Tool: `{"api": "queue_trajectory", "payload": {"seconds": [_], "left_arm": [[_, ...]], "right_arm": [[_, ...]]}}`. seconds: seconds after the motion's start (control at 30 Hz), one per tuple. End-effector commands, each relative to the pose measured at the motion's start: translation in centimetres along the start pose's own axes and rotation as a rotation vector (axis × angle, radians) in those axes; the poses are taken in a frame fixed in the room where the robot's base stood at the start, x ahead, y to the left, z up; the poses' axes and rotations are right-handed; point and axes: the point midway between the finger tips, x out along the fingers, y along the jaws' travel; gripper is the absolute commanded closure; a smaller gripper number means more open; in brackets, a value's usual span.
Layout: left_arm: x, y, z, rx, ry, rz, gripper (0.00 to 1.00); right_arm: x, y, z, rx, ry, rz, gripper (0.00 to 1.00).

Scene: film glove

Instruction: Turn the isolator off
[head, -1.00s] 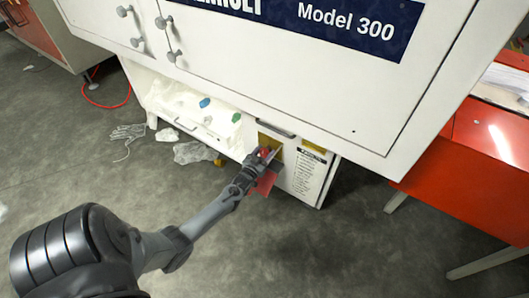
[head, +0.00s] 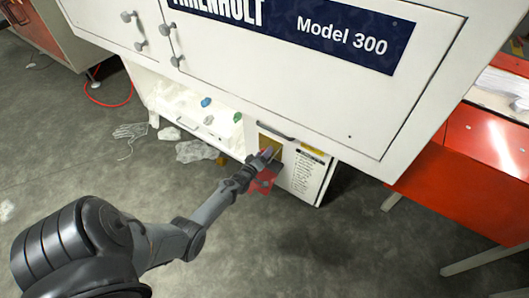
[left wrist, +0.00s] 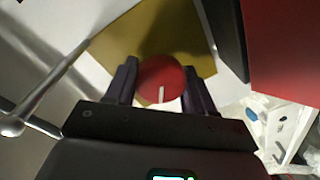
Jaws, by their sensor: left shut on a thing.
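The isolator is a round red knob (left wrist: 162,80) with a white pointer mark, on a yellow plate (left wrist: 150,35) on the machine's lower front. In the left wrist view the knob sits between the two dark fingers of my left gripper (left wrist: 160,88), which is shut on it. The white mark runs along the picture's vertical, towards my wrist. In the head view my left gripper (head: 262,160) reaches the yellow plate (head: 270,145) and mostly hides the knob. A red tag or flap (head: 262,183) shows beside the gripper. My right gripper is not in view.
The white cabinet (head: 260,60) marked Model 300 overhangs the lower panel. A label panel (head: 306,175) is right of the plate. A handle rod (left wrist: 40,95) lies close by my left wrist. An orange-red cabinet (head: 490,150) stands right.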

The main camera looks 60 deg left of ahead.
Motion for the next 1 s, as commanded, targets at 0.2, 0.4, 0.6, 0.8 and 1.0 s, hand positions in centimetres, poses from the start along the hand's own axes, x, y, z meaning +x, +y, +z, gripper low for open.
{"api": "queue_trajectory", "payload": {"seconds": [0.2,0.4,0.6,0.8,1.0], "left_arm": [[0.01,-0.04,-0.09,-0.201,-0.016,0.001,0.77],[0.00,-0.13,-0.02,-0.360,-0.031,0.003,0.77],[0.02,-0.20,0.00,-0.474,-0.041,0.004,0.77],[0.00,-0.26,0.05,-0.540,-0.047,0.004,0.77],[-0.02,-0.28,0.09,-0.563,-0.050,0.005,0.77]], "right_arm": [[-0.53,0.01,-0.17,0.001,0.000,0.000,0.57],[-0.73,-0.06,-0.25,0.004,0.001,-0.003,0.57],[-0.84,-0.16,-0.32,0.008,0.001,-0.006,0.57],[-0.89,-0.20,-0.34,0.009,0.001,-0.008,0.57],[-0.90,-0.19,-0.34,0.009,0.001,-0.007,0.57]]}}
